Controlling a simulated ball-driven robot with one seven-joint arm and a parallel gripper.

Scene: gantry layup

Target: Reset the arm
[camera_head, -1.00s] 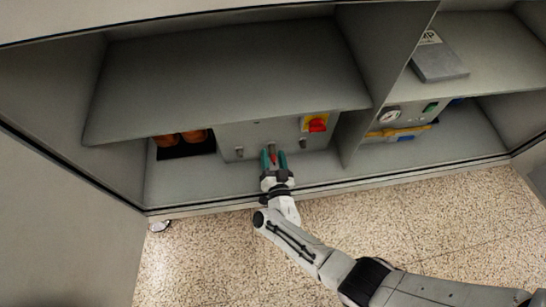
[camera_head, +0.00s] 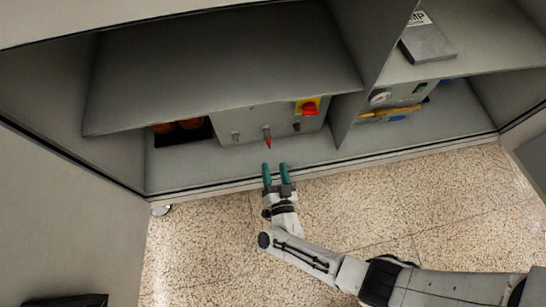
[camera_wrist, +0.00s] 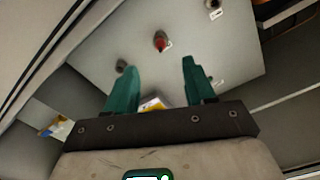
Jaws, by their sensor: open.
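My gripper (camera_head: 275,174) is open and empty, with two green fingers. In the head view it is in front of the cabinet's lower shelf, over the front edge. A grey control panel (camera_head: 245,130) stands on that shelf beyond the fingertips. A red-tipped lever (camera_head: 267,138) projects from the panel and is apart from the fingers. In the wrist view the red-tipped lever (camera_wrist: 161,41) shows beyond the fingers (camera_wrist: 162,72), between two small dark knobs.
A red knob on a yellow plate (camera_head: 308,107) is at the panel's upper right. Orange round items (camera_head: 190,124) are in a dark recess at left. The upper shelf (camera_head: 220,60) overhangs the panel. A second panel with a gauge (camera_head: 380,97) is at right. The speckled floor (camera_head: 210,240) is clear.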

